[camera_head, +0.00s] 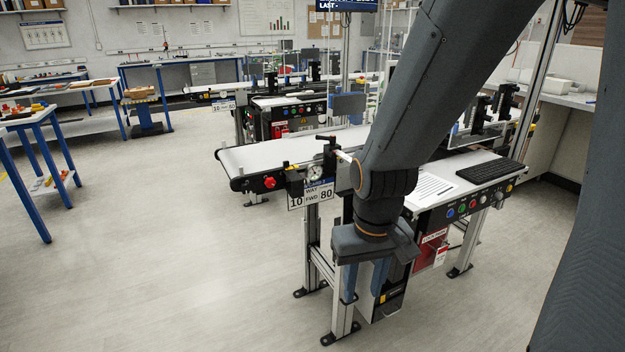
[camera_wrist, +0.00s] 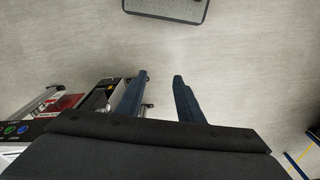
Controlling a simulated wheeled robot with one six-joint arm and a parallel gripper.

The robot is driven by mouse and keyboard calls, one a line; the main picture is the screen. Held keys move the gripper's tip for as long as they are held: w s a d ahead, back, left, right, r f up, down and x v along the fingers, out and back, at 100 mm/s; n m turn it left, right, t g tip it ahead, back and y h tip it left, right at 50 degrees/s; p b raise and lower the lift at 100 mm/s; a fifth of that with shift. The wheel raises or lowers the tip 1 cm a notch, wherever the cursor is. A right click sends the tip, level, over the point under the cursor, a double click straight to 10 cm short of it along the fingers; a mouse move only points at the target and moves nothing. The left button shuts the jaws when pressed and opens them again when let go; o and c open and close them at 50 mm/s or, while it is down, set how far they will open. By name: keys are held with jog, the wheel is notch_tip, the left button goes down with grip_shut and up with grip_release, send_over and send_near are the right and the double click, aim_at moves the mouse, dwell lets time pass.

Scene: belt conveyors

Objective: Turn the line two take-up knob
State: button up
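The near belt conveyor (camera_head: 290,150) has a white belt and a black end at its left. A red round knob (camera_head: 269,183) sits on the side of that end. A dial gauge (camera_head: 314,172) and a black clamp-like fitting (camera_head: 329,150) are beside it, above a sign (camera_head: 311,194) reading 10 and 80. I cannot tell which part is the line two take-up knob. My gripper (camera_head: 362,297) points down in front of the conveyor's legs, below and right of the red knob, apart from it. In the wrist view its two blue fingers (camera_wrist: 162,77) are apart with bare floor between them.
A control panel with coloured buttons (camera_head: 462,208), a keyboard (camera_head: 489,170) and a red box (camera_head: 430,250) are right of my gripper. Conveyor legs (camera_head: 341,300) stand close by. A second conveyor (camera_head: 285,101) is behind. Floor (camera_head: 170,260) is clear at left.

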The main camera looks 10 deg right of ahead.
jog(key=w+a+f+n+t+b, duration=0.1)
jog(key=w+f+t, duration=0.1)
jog(key=w, duration=0.3)
jog(key=w+a+f+t+b, duration=0.1)
jog(key=w+t+b, duration=0.1)
jog(key=w, duration=0.4)
jog(key=n+t+y+b, duration=0.5)
jog(key=t+b, duration=0.1)
jog(key=t, duration=0.7)
send_near(271, 182)
jog(key=shift+p+x, duration=0.5)
jog(key=shift+x, duration=3.7)
jog(key=c, duration=0.8)
jog(key=shift+o, duration=0.2)
jog(key=shift+m, duration=0.3)
